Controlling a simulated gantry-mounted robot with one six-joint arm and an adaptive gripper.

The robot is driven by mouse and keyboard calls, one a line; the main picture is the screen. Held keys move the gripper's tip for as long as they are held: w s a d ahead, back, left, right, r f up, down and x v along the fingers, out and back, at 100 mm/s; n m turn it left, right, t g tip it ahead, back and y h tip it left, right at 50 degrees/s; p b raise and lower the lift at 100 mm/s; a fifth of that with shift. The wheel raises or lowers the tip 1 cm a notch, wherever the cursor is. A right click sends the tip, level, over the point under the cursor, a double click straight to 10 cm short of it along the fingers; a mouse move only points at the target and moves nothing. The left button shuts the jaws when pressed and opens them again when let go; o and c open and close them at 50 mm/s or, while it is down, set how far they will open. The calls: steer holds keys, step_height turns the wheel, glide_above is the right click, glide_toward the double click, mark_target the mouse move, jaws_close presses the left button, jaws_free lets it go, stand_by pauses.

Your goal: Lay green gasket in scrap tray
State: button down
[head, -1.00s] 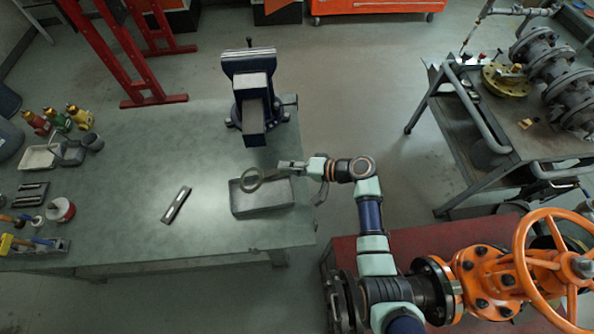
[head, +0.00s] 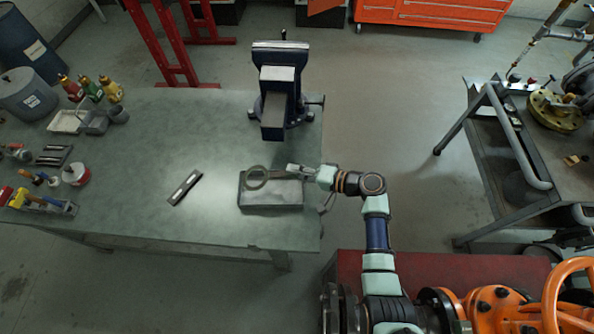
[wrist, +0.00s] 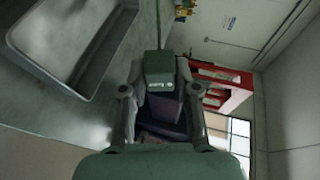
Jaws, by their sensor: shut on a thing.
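My gripper (head: 294,168) is shut on the green gasket (head: 246,179), a flat ring with a tab towards the fingers. The ring shows in front of the back left part of the grey scrap tray (head: 271,201) on the bench. The head view does not settle how high the ring is above the tray. In the wrist view the tray's rim (wrist: 45,68) is at the upper left. There my gripper's tips (wrist: 158,68) are at the middle, with a thin green edge rising from them, which seems to be the gasket edge-on.
A blue vise (head: 276,95) stands behind the tray at the bench's back edge. A small grey bar with a slot (head: 185,188) lies to the left. Tools and bottles crowd the far left. The bench (head: 150,150) between is clear.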

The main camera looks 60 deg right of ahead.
step_height(320, 180, down, 8)
steer(key=b, duration=0.6)
steer(key=shift+r, duration=0.15)
steer(key=c, duration=0.9)
jaws_free()
steer(key=shift+o, duration=0.7)
steer(key=shift+f, duration=0.25)
steer(key=shift+s, duration=0.15)
